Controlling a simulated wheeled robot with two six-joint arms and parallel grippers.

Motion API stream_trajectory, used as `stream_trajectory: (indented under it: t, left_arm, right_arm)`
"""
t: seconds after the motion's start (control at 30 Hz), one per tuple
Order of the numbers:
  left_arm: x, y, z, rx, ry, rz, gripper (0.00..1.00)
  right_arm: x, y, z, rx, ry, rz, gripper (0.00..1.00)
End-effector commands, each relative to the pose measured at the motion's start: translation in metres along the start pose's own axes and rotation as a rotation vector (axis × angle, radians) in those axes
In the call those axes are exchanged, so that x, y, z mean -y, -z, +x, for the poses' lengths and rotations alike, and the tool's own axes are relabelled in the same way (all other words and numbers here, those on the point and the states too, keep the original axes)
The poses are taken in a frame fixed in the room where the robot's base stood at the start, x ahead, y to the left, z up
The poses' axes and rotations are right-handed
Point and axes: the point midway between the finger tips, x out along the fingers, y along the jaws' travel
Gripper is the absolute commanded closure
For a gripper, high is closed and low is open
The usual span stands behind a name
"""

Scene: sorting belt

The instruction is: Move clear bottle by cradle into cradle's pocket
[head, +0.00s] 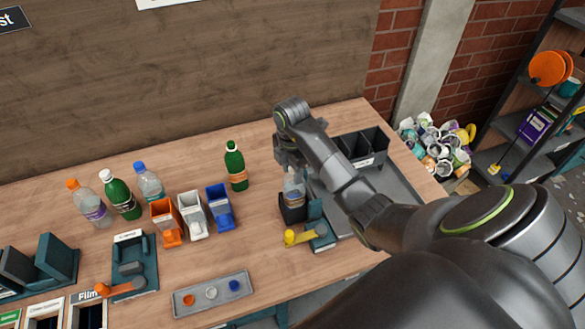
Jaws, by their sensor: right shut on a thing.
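My right gripper (289,157) reaches in from the right and points down over a clear bottle (293,189). It is shut on the bottle's top, and the fingers are largely hidden by my own arm. The bottle is upright, with a label on its lower part. Its lower end is at the dark pocket (292,214) of the cradle (319,237), which has a yellow-ended lever. I cannot tell how deep the bottle sits or whether it touches the bottom. My left gripper is not in view.
A green bottle (236,167) stands left of the gripper. Orange (166,221), white (193,214) and blue (220,207) bins stand further left, near several bottles. A teal fixture (133,264) and a grey tray (212,294) are in front. Black bins (365,147) stand behind my right arm.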

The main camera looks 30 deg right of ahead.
Motion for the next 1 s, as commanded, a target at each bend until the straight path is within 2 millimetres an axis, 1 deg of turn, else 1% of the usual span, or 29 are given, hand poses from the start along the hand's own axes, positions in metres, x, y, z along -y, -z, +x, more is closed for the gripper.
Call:
stream_trajectory:
  t: [0.3, 0.8, 1.0]
  left_arm:
    - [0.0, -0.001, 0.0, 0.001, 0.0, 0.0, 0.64]
    - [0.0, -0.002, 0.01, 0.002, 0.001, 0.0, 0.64]
    - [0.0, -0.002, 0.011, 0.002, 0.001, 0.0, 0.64]
  right_arm:
    - [-0.001, 0.0, 0.0, 0.0, -0.001, 0.0, 1.0]
    - [-0.001, 0.0, 0.014, 0.0, -0.001, 0.0, 1.0]
    - [-0.001, 0.0, 0.015, 0.0, -0.001, 0.0, 1.0]
